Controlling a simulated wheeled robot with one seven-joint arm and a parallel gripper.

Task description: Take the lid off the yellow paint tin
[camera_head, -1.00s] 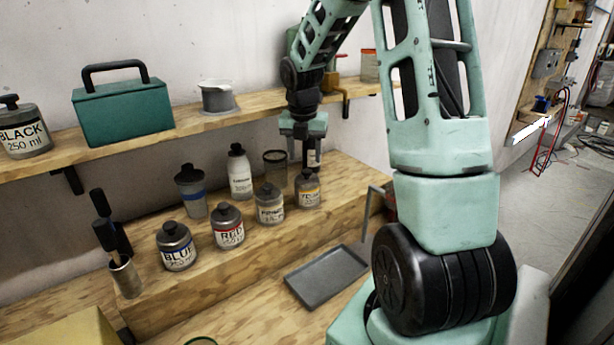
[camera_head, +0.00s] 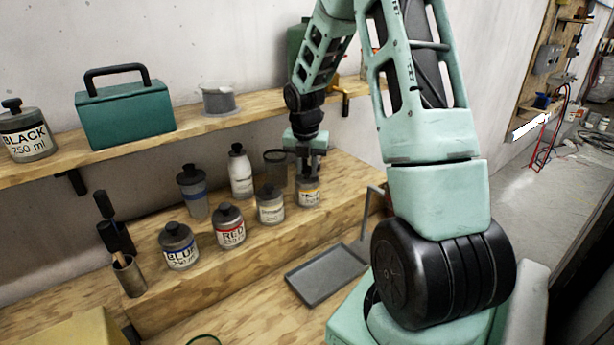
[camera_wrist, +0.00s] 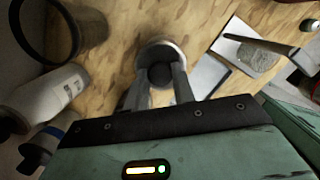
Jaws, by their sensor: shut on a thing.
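The yellow paint tin (camera_head: 308,194) is a small grey tin with a yellow-banded label, at the right end of the front row on the raised wooden step. Its dark lid (camera_wrist: 160,50) sits on top, with a round black knob (camera_wrist: 160,75). My gripper (camera_head: 309,174) points straight down over the tin. In the wrist view its two fingers (camera_wrist: 158,80) are shut on the knob from both sides. The lid appears seated on the tin; the seam between them is too small to judge.
The primer-like tin (camera_head: 270,205) stands close on the left, with the red tin (camera_head: 228,228) and blue tin (camera_head: 179,247) beyond. A white bottle (camera_head: 240,172) and dark open cup (camera_head: 275,167) stand behind. An empty grey tray (camera_head: 325,276) lies lower in front.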

